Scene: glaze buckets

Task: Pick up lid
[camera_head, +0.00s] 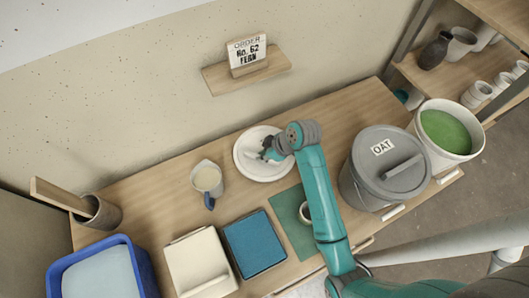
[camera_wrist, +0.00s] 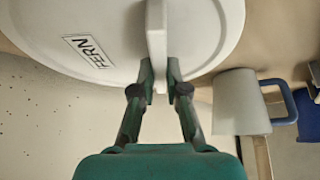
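The white round lid (camera_head: 251,167), with a raised bar handle, is near the wall end of the wooden table. In the wrist view the lid (camera_wrist: 60,25) bears a FERN label. My gripper (camera_head: 266,153) is over the lid. In the wrist view its fingertips (camera_wrist: 160,76) lie on both sides of the bar handle and appear to press on it. I cannot tell whether the lid rests on the table or is slightly raised. An open white bucket (camera_head: 471,152) with green glaze stands at the right.
A grey bucket (camera_head: 360,185) with an OAT lid stands right of my arm. A jug (camera_head: 207,178) stands left of the lid. A sign reading No. 62 FERN (camera_head: 247,52) sits on a wall shelf.

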